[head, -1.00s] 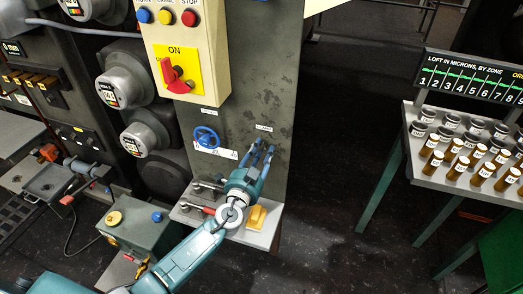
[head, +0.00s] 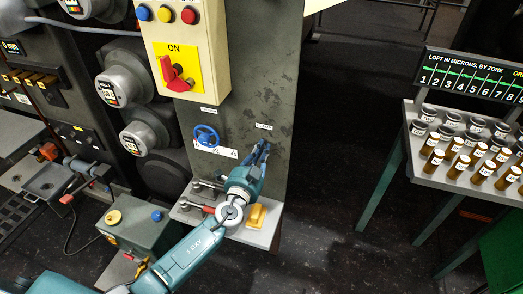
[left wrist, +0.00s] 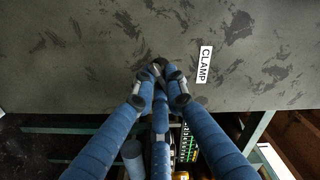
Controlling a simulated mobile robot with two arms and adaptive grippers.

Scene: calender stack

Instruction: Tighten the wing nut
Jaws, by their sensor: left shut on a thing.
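My left gripper (head: 262,153) reaches up to the dark grey panel face beside a small white label. In the left wrist view its blue fingers (left wrist: 160,84) come together just left of the CLAMP label (left wrist: 204,64). They are shut on a small dark metal piece at the panel, which I take to be the wing nut (left wrist: 158,67). The fingertips cover most of it, so its wings and angle cannot be made out. In the head view the nut is hidden behind the fingers. My right gripper is not in view.
A blue handwheel (head: 206,136) sits left of the gripper. Below is a small shelf (head: 262,236) with a yellow block (head: 257,216) and red-handled tools. The switch box with a red knob (head: 176,78) is above. A rack of brown bottles (head: 433,160) stands at right.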

